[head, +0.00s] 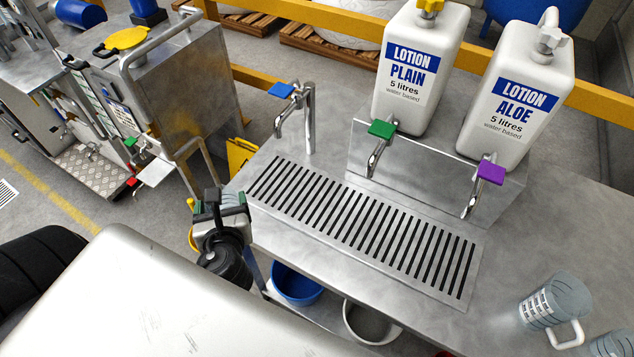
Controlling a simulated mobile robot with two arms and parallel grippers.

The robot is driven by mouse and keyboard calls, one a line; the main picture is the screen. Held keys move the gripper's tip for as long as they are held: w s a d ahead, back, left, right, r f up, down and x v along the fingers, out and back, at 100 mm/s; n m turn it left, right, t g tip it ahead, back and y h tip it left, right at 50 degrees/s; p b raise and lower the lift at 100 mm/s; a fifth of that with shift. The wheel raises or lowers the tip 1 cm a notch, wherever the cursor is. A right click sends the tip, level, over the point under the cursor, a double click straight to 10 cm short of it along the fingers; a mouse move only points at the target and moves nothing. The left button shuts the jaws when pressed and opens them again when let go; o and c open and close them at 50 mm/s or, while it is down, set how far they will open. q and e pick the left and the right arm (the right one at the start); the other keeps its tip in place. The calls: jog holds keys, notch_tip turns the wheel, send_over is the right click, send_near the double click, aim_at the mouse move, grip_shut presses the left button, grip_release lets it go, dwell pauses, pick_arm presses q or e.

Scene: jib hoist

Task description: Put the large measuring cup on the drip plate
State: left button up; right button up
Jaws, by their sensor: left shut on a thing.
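The drip plate (360,232) is a slotted steel grille set in the steel counter, below the taps. A clear measuring cup (556,302) with dark markings and a pale handle stands on the counter at the lower right. A second clear cup (608,346) is cut off by the corner, so I cannot compare their sizes. My left gripper (220,200), with dark green pads, is beside the plate's left end, off the counter's front edge. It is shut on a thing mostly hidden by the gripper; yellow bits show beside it. My right gripper is out of view.
A tap with a blue lever (282,90) stands behind the plate's left end. Green (382,129) and purple (490,173) levers top the lotion taps, below two white jugs. A blue bucket (297,285) and a grey bucket (370,322) are under the counter.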

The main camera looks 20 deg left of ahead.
pick_arm(q)
jog(key=w+d+p, duration=0.2)
jog(key=w+p, duration=0.1)
jog(key=w, duration=1.7)
jog(key=f, duration=0.4)
jog(key=s+f, duration=0.1)
jog(key=f, duration=0.1)
jog(key=shift+a+f, duration=0.1)
jog(key=shift+f, duration=0.1)
jog(key=shift+w+f, duration=0.25)
jog(key=shift+w, duration=0.05)
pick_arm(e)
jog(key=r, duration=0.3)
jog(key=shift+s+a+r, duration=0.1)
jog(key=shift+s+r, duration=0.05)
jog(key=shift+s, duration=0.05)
pick_arm(q)
jog(key=shift+s, duration=0.1)
